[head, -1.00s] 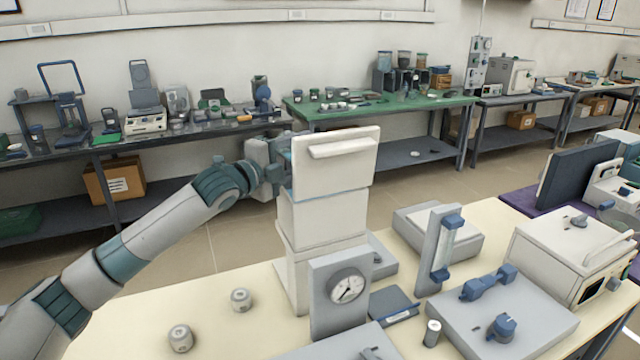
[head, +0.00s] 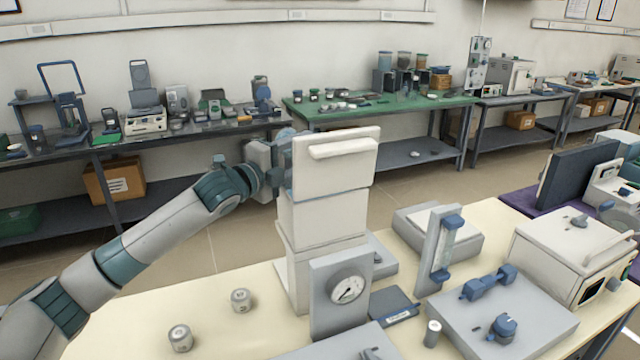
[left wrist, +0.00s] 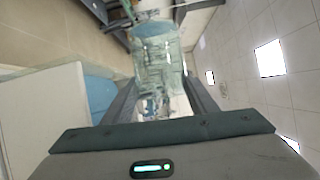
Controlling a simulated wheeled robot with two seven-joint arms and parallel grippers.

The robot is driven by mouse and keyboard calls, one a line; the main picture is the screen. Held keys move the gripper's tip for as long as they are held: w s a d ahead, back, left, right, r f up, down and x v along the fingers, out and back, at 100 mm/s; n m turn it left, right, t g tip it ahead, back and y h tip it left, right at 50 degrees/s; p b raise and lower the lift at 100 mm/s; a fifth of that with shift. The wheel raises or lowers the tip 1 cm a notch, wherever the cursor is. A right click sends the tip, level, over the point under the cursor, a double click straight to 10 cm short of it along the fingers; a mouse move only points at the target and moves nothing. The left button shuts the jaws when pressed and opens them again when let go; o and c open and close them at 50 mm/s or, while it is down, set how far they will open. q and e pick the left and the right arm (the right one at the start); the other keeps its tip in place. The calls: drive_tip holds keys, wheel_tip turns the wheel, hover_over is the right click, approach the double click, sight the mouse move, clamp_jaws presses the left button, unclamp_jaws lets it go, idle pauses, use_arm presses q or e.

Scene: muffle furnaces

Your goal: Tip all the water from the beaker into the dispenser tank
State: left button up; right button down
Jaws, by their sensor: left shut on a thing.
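The clear beaker (left wrist: 160,62) is between the fingers of my left gripper (left wrist: 158,100), which is shut on it. Its upper part in the left wrist view looks bluish; I cannot tell how much water is in it. In the head view my left gripper (head: 272,170) is beside the left edge of the tall white dispenser tank (head: 322,222), by its raised white lid (head: 338,165). The beaker is mostly hidden there. The wrist view is rolled, with floor at left and ceiling lights at right, so the hand is tilted. My right gripper is not in view.
A dial gauge (head: 347,289) stands before the tank. Two small metal pots (head: 241,299) sit on the cream table (head: 215,325) at left. A flowmeter stand (head: 440,250) and a white furnace (head: 575,250) are to the right. A back bench (head: 200,130) stands behind the arm.

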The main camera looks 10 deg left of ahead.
use_arm(q)
drive_tip(key=shift+s+a+f+m+b, duration=0.15)
drive_tip(key=shift+s+a+m+b, duration=0.15)
drive_tip(key=shift+m+b, duration=0.3)
drive_tip(key=shift+a+f, duration=0.1)
idle(0.7)
